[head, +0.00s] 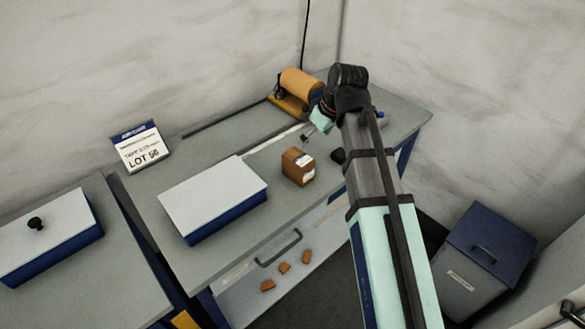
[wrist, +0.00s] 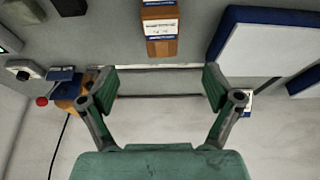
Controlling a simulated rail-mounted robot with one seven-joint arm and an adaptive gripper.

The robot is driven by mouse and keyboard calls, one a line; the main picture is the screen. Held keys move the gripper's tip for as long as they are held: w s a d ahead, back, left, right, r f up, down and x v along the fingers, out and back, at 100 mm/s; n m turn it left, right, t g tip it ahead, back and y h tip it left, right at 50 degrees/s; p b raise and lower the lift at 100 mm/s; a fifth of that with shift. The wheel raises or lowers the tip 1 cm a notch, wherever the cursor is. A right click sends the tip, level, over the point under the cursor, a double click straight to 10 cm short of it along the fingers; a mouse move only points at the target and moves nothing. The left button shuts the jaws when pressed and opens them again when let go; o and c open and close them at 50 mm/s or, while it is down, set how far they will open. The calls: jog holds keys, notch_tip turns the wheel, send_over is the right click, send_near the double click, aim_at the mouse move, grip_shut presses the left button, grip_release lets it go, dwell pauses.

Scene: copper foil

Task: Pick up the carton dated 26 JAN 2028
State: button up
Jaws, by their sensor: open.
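A brown carton (head: 298,167) with a pale label stands on the grey bench (head: 225,160), right of the white-topped blue box. In the wrist view the carton (wrist: 160,45) is at the top centre, with a white and blue label on it. The label's print is too small to read, so I cannot tell its date. My gripper (wrist: 160,86) is open and empty, and the carton lies beyond the gap between its fingers, not touching them. In the head view my arm hides most of my gripper, which is near the back of the bench.
A white-topped blue box (head: 213,198) lies left of the carton. A LOT 56 sign (head: 140,147) stands behind it. An orange roller (head: 300,84) is at the back. Small brown pieces (head: 284,268) show below the drawer handle (head: 278,248). A lidded bin (head: 482,255) stands at right.

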aim_at(299, 158)
jog(key=p+x, duration=0.1)
jog(key=x, duration=0.2)
jog(key=p+x, duration=0.1)
jog(key=x, duration=0.3)
jog(key=p+x, duration=0.1)
jog(key=x, duration=0.3)
jog(key=shift+w+a, duration=0.15)
jog(key=shift+a, duration=0.3)
jog(key=shift+p+x, duration=1.15)
jog(key=shift+x, duration=1.5)
jog(key=shift+c, duration=0.3)
jog(key=c, duration=1.5)
